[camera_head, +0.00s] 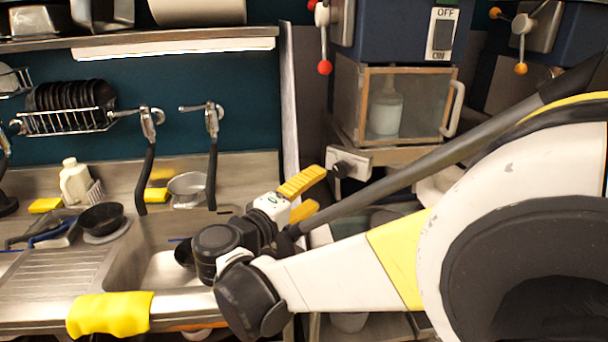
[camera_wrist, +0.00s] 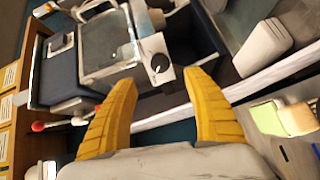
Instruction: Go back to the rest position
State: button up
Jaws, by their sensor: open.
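My gripper (camera_head: 304,194) shows in the head view at the middle, with yellow fingers in front of the area between the sink and the glass-fronted cabinet. It points to the right. In the wrist view my gripper (camera_wrist: 162,100) has its two yellow fingers spread apart, with nothing between them. The fingers hold no object. My white and yellow arm covers much of the lower right of the head view and hides what lies behind it.
A steel sink (camera_head: 128,262) with a yellow cloth (camera_head: 110,315) over its front edge lies to the left. A glass-fronted cabinet (camera_head: 405,103) holding a pale bottle stands behind my arm. A shelf (camera_head: 180,46) spans the upper left. A black bowl (camera_head: 101,219) sits by the sink.

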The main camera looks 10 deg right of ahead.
jog(key=s+d+f+m+g+y, duration=0.3)
jog(key=s+d+f+g+y, duration=0.3)
jog(key=s+d, duration=0.5)
jog(key=s+a+f+m+y, duration=0.1)
jog(key=s+f+m+y, duration=0.1)
jog(key=s, duration=0.3)
jog(key=s+a+f+m+y, duration=0.1)
jog(key=s+f+m+y, duration=0.1)
jog(key=s+f+y, duration=0.1)
jog(key=shift+s+a+t+y, duration=0.3)
jog(key=shift+s+y, duration=0.4)
jog(key=shift+s, duration=0.35)
